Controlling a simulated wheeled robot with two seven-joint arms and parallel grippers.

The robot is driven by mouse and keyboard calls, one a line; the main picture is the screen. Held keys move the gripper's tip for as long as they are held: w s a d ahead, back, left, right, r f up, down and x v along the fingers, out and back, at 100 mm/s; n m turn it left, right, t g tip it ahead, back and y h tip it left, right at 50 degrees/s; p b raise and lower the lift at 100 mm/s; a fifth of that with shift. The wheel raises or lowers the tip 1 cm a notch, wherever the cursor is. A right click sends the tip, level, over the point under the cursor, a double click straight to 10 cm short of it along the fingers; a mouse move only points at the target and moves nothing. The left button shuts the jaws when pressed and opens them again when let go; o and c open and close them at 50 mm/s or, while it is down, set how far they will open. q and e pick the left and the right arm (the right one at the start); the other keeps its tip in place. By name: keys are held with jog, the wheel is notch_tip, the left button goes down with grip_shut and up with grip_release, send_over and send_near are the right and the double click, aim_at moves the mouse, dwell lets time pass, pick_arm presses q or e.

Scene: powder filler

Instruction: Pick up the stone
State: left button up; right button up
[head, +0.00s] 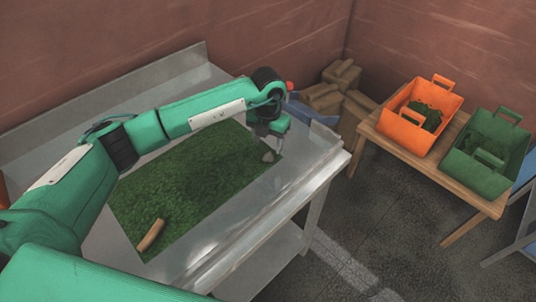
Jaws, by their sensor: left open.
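A small grey stone (268,157) lies on the green grass mat (190,185), near the mat's right corner. My left gripper (272,139) is over that corner, pointing down, just above the stone and very close to it. Its jaws are open, and I cannot tell whether they touch the stone. The fingers are small and partly dark in this view. My right gripper is not in view.
A brown cylindrical piece (151,235) lies at the mat's near edge. The metal table (215,235) has a raised back edge. To the right, a wooden table (425,170) carries an orange crate (405,133) and a green crate (475,178). Brown sacks (322,97) are piled behind.

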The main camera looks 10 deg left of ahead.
aim_at(268, 154)
pick_arm(q)
jog(key=shift+f, duration=0.2)
jog(key=shift+s+f+p, duration=0.15)
jog(key=shift+f+p, duration=0.15)
jog(key=shift+p, duration=0.25)
notch_tip(268, 154, down, 3)
jog(key=shift+f+p, duration=0.2)
jog(key=shift+p, duration=0.6)
jog(key=shift+f, duration=0.45)
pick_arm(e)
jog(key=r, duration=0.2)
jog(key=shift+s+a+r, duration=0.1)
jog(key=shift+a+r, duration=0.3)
pick_arm(q)
jog(key=shift+c, duration=0.5)
jog(key=c, duration=1)
jog(key=shift+o, duration=0.2)
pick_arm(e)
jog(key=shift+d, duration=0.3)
